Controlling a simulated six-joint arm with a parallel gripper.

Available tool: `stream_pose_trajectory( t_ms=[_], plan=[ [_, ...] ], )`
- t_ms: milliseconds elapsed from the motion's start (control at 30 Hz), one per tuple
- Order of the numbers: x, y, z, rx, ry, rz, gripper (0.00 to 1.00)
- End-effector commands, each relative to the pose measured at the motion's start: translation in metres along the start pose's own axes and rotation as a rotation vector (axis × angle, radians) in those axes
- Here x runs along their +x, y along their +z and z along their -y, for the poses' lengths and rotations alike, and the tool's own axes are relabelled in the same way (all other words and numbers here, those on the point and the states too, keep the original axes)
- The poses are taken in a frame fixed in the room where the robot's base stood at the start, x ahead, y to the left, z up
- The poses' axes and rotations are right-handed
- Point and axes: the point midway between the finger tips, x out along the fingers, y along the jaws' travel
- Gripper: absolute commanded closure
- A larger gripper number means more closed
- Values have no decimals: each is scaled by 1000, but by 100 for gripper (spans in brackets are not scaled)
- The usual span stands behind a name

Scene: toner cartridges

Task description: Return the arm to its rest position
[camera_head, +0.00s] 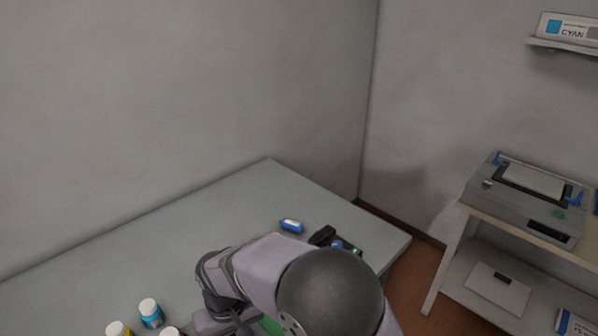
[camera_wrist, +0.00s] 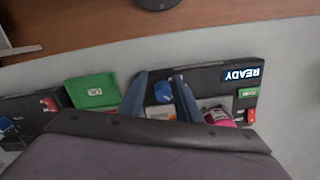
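My arm (camera_head: 265,275) reaches over the grey table (camera_head: 150,240) in the head view, its large dark joint near the camera. The head view does not clearly show my gripper's fingertips. In the wrist view my gripper (camera_wrist: 160,77) has two blue-grey fingers standing apart. A round blue knob or cap (camera_wrist: 163,92) shows between them, with gaps on both sides, and nothing looks clamped.
A cyan bottle (camera_head: 150,314) and a yellow bottle (camera_head: 119,330) stand at the lower left. A blue item (camera_head: 291,225) lies near dark equipment (camera_head: 322,236). A printer (camera_head: 525,200) stands on the right stand. The table's back left is clear.

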Motion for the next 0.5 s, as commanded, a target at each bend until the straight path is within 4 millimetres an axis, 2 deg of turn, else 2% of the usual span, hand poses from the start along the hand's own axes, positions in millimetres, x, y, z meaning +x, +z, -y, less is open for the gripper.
stream_pose_trajectory(
  t_ms=[33,100,233,400,500],
  plan=[
    [9,19,-6,-57,7,29,69],
    [17,45,-15,-129,12,58,69],
    [21,95,-51,-174,10,104,69],
    [13,166,-113,-6,-9,130,69],
    [4,196,-142,135,-22,117,69]
  ],
)
